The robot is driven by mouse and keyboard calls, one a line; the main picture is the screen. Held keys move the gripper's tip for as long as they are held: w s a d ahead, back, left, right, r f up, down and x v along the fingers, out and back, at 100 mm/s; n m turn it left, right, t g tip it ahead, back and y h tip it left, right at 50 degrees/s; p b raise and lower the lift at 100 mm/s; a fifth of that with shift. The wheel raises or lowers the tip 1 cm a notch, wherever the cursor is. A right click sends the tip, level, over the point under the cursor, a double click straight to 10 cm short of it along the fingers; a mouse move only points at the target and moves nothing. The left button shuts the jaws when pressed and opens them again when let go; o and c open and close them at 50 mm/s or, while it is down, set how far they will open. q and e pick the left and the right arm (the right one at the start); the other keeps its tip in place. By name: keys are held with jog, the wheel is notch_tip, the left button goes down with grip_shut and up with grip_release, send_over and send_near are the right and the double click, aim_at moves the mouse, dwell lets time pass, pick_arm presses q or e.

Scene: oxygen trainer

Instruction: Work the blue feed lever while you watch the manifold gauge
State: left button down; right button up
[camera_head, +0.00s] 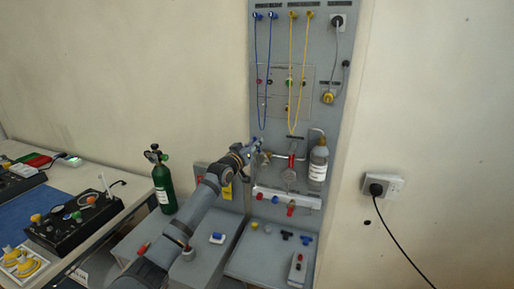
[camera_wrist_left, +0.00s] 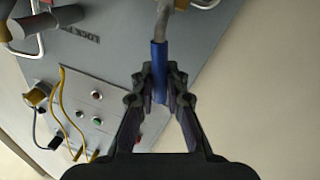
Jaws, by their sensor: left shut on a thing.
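The blue feed lever (camera_wrist_left: 158,56) shows in the left wrist view as a blue sleeve on a grey metal stem. My left gripper (camera_wrist_left: 160,82) is shut on it, with one finger on each side. In the head view my left gripper (camera_head: 253,148) is at the panel, left of the manifold pipes, and largely hides the lever. A small round dial, which looks like the manifold gauge (camera_head: 289,176), sits right of the gripper below a red handle (camera_head: 291,160). Its needle is too small to read. My right gripper is in neither view.
A grey bottle (camera_head: 318,163) hangs right of the gauge. Blue cords (camera_head: 270,60) and yellow cords (camera_head: 291,80) hang above. A green cylinder (camera_head: 164,185) stands left of my arm. A grey box (camera_head: 265,262) with small fittings lies below the panel.

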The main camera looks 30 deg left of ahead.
pick_arm(q)
jog(key=c, duration=1.7)
grip_release()
jog(key=shift+f, duration=0.3)
jog(key=o, duration=0.3)
jog(key=shift+w, duration=0.25)
jog(key=shift+s+r, duration=0.1)
jog(key=shift+s, duration=0.3)
jog(key=shift+s+d+f, duration=0.1)
jog(key=shift+s+f, duration=0.05)
jog(key=shift+s, duration=1.55)
jog(key=shift+s+d+f, duration=0.1)
jog(key=shift+s+f, duration=0.05)
jog(key=shift+s, duration=1.55)
